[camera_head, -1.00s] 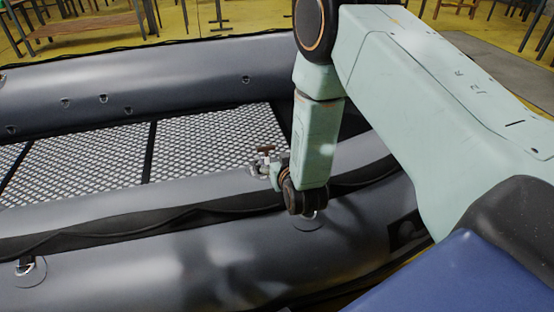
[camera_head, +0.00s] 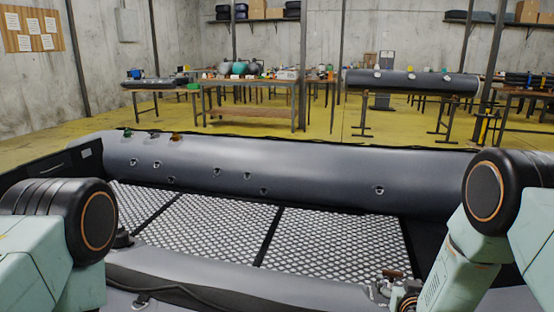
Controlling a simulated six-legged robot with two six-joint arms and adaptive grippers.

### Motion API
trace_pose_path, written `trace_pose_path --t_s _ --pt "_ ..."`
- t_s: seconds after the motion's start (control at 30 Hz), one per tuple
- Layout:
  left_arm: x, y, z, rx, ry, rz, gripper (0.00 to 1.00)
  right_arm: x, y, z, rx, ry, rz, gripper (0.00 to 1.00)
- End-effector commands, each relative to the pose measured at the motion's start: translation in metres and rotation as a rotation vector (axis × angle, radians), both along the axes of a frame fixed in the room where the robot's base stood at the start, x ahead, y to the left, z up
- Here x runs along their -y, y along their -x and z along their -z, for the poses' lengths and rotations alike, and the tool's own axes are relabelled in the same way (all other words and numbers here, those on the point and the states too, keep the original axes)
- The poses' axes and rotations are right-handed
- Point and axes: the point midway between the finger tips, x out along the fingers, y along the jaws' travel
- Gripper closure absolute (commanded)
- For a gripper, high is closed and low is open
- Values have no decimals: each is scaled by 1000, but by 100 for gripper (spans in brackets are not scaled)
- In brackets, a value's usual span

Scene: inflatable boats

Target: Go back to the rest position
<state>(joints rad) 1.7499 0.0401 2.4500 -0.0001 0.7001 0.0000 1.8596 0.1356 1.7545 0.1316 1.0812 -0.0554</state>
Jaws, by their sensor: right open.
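My right arm comes in at the right edge and reaches down to the near tube of the grey inflatable boat (camera_head: 285,175). My right gripper (camera_head: 384,289) is open at the bottom of the view, over the inner side of that tube. A small brown-topped piece shows at the gripper; I cannot tell whether it touches the jaws. My left arm shows only as its upper links at the left edge, and my left gripper is out of view.
The boat's mesh floor (camera_head: 330,243) is bare. Green and orange caps sit on the far tube at left. Behind are a cluttered workbench (camera_head: 250,83) and a dark tube on stands (camera_head: 412,82). The yellow floor (camera_head: 340,115) is open between.

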Motion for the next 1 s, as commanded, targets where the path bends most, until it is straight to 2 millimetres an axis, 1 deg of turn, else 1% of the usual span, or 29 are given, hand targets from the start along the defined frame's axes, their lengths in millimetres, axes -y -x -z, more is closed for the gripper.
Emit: trace_pose_path --t_s 0.03,0.3,0.5,0.7,1.0 --pt "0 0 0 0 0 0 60 2 -6 2 2 0 0 21" --pt "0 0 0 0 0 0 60 9 -36 16 1 2 1 21" --pt "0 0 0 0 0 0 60 14 -53 23 1 2 1 21" --pt "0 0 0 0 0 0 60 16 -62 27 0 0 1 21" --pt "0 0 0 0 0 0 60 16 -63 27 -1 0 1 21"
